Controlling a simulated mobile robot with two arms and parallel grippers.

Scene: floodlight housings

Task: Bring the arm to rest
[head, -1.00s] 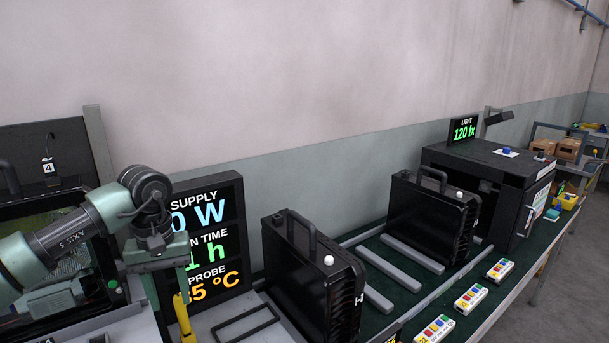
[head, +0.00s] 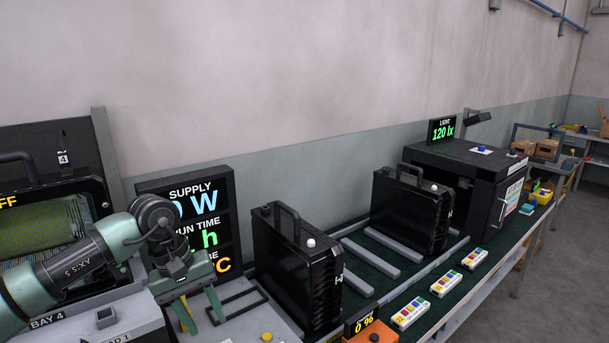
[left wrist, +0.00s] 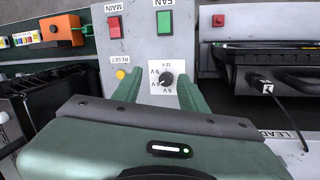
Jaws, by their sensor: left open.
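My left gripper (head: 205,318) is at the lower left of the head view, its green fingers pointing down and apart with nothing between them. It hangs in front of the dark readout board (head: 232,208) and hides part of it. In the left wrist view the open fingers (left wrist: 158,88) frame a black rotary knob (left wrist: 167,79) on a grey panel (left wrist: 135,50). I cannot tell how far the fingertips are from the knob. My right gripper is not in view.
The panel carries a red switch (left wrist: 115,27), a green switch (left wrist: 165,22) and a yellow button (left wrist: 120,74). Black finned housings (head: 295,270) (head: 410,210) stand on the bench to the right. An orange box (head: 370,333) sits at the front. The air above the bench is clear.

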